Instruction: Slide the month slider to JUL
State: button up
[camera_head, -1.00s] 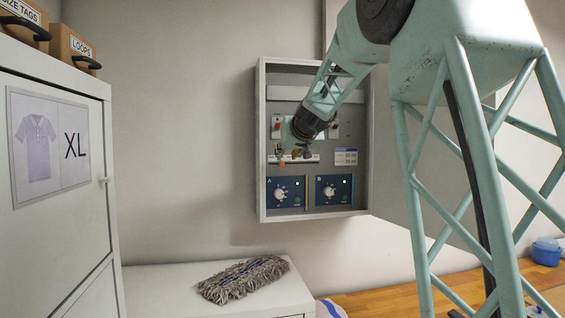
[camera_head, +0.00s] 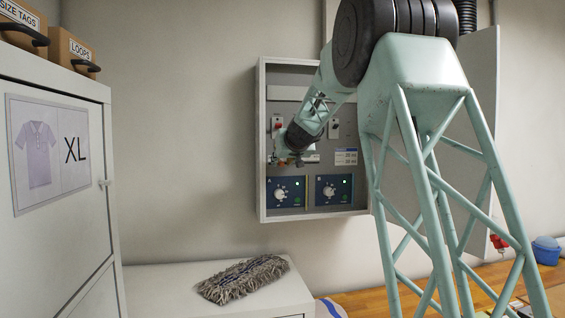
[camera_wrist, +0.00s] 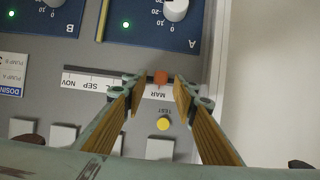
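The month slider's orange knob (camera_wrist: 161,78) stands in line with the MAR mark in the wrist view. The month strip (camera_wrist: 82,83) carries printed months; SEP and NOV show to the left, and a finger covers most of JUL. My gripper (camera_wrist: 158,80) is open, with one finger on each side of the knob and a visible gap to both. In the head view my gripper (camera_head: 290,160) is at the strip inside the open wall cabinet (camera_head: 262,150), and the wrist hides most of the strip.
Dial panels A (camera_head: 285,191) and B (camera_head: 333,189) with green lights sit just below the strip. The cabinet's side wall (camera_wrist: 245,80) is close to my gripper.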

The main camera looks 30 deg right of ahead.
jog(key=shift+w+f, duration=0.1)
jog(key=shift+w, duration=0.1)
jog(key=shift+c, duration=0.6)
grip_shut()
